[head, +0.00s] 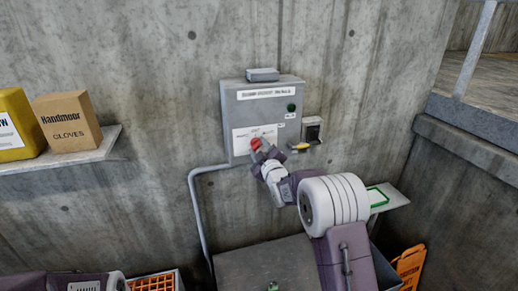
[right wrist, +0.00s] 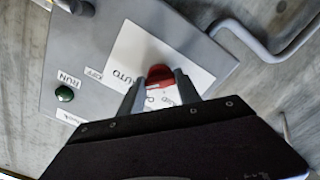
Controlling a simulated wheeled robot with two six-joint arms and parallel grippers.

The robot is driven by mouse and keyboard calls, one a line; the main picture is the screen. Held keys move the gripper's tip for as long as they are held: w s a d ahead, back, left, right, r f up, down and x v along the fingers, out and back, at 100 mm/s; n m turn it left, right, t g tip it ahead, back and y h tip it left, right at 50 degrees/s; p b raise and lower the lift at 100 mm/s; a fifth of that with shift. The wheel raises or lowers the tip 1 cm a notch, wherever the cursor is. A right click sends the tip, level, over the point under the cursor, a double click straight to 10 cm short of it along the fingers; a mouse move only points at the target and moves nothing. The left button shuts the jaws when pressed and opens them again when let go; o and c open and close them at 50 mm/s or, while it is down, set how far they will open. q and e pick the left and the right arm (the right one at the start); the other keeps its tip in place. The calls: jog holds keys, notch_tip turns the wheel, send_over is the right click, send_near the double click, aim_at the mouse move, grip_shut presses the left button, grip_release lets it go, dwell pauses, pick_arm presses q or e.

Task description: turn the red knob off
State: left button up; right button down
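The red knob (head: 256,143) is on the front of a grey control box (head: 235,112) on the concrete wall. In the right wrist view the red knob (right wrist: 159,76) sits on a white label plate with the word AUTO. My right gripper (head: 261,147) is at the knob. In the right wrist view, the two fingers of my right gripper (right wrist: 160,82) stand on either side of the knob, tips close to its edges. I cannot tell whether they press on it. Part of my left arm shows at the bottom left; its gripper is out of view.
A green button (head: 291,108) labelled RUN is on the box; it also shows in the right wrist view (right wrist: 64,94). A shelf (head: 100,150) at left holds a yellow container (head: 15,120) and a gloves box (head: 68,120). An orange sign (head: 409,267) stands at lower right.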

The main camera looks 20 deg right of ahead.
jog(key=shift+f+n+b, duration=0.3)
jog(key=shift+n+b, duration=0.2)
jog(key=shift+b, duration=0.35)
jog(key=n+b, duration=0.4)
jog(key=b, duration=0.1)
jog(key=shift+f+n+b, duration=0.1)
jog(key=shift+n+b, duration=0.2)
jog(key=shift+b, duration=0.1)
jog(key=n+b, duration=0.3)
jog(key=c, duration=0.8)
grip_release()
jog(key=shift+c, duration=0.2)
jog(key=shift+s+r, duration=0.1)
jog(key=shift+r, duration=0.2)
